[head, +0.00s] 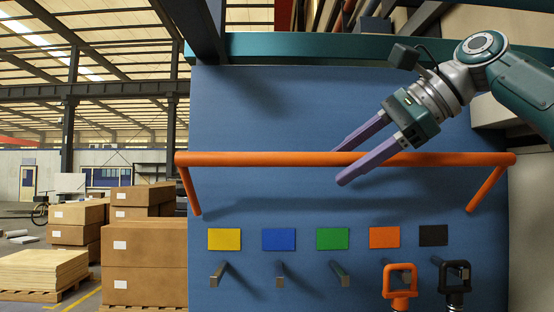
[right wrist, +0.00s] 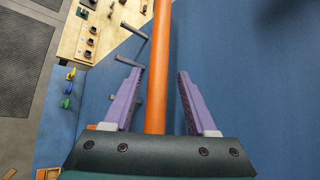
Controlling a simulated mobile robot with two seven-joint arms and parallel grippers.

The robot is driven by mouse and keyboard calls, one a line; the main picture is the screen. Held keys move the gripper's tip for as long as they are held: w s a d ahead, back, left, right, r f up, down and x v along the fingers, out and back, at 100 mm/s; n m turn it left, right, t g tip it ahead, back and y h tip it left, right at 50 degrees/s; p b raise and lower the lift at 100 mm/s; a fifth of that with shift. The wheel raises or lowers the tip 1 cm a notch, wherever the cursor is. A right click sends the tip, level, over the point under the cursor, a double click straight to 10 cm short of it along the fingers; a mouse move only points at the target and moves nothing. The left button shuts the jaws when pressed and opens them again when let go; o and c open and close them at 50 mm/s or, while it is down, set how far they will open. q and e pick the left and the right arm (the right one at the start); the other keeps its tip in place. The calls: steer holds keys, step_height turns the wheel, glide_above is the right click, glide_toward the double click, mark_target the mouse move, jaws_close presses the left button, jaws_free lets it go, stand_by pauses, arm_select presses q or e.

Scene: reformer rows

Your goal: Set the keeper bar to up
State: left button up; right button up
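The keeper bar (head: 290,159) is a long orange bar held level across the blue panel, with an arm slanting down at each end. My right gripper (head: 341,167) comes in from the upper right at the bar, right of its middle. Its two purple fingers are apart, one along the upper side of the bar and one crossing in front of it to below. In the right wrist view the bar (right wrist: 155,105) runs between the open fingers (right wrist: 158,72), with a gap on each side. I cannot tell whether a finger touches it. My left gripper is out of view.
Below the bar are yellow (head: 224,239), blue, green, orange and black plates, with pegs beneath. An orange handle (head: 400,283) and a black handle (head: 454,284) hang under the last two. A teal beam (head: 300,47) crosses above the panel. Boxes (head: 143,255) stand at left.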

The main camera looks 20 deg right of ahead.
steer(key=v, duration=1)
stand_by(0.4)
